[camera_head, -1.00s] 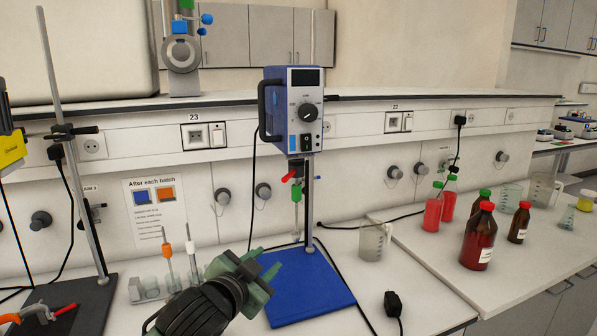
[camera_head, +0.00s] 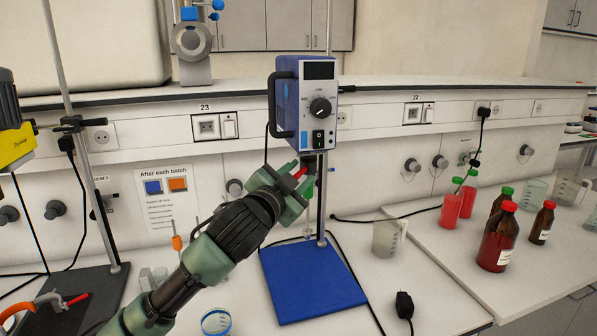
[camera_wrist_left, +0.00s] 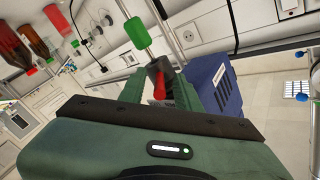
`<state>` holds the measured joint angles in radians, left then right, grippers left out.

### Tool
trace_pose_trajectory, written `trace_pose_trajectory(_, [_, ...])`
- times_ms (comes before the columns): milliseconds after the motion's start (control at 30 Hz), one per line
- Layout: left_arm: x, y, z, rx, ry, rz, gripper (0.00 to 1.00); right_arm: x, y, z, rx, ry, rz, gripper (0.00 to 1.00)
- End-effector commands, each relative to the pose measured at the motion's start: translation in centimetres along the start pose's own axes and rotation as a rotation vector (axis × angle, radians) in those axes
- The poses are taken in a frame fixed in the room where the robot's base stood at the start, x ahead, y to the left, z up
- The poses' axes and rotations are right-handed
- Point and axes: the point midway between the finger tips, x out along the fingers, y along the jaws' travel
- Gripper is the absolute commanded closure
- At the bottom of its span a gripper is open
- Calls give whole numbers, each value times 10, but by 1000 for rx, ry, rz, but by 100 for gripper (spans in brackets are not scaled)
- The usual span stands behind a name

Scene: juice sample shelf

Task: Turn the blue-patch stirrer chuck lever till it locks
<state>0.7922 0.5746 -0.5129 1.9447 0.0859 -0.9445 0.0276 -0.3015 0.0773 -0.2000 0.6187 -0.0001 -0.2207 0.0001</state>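The blue stirrer (camera_head: 306,105) hangs on its stand with a black dial and a light blue patch (camera_head: 304,140) low on its front. Its red chuck lever (camera_head: 300,174) shows just below the body, and it also shows in the left wrist view (camera_wrist_left: 159,86). My left gripper (camera_head: 302,182) is at the lever, its fingers on either side. In the wrist view the fingers (camera_wrist_left: 160,96) look apart with a gap beside the lever; firm contact cannot be seen. A green cylinder (camera_wrist_left: 138,33) lies beyond the fingertips. The chuck is mostly hidden. My right gripper is out of view.
The stand has a blue base (camera_head: 310,283) and a thin pole. A glass beaker (camera_head: 387,238) stands to its right, with red bottles (camera_head: 497,240) further right. A wall sign (camera_head: 168,200) and another stand (camera_head: 85,190) are at left.

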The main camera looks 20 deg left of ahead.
Motion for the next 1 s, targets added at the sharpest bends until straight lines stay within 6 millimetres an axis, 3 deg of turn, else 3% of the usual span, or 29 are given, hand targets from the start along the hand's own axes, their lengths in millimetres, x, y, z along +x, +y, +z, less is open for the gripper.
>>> trace_pose_trajectory(267, [2, 0, 0, 0, 1, 0, 67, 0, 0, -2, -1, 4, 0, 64])
trace_pose_trajectory(400, [2, 0, 0, 0, 0, 0, 100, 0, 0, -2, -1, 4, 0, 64])
trace_pose_trajectory(1000, [2, 1, 0, -1, 0, 1, 100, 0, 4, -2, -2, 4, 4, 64])
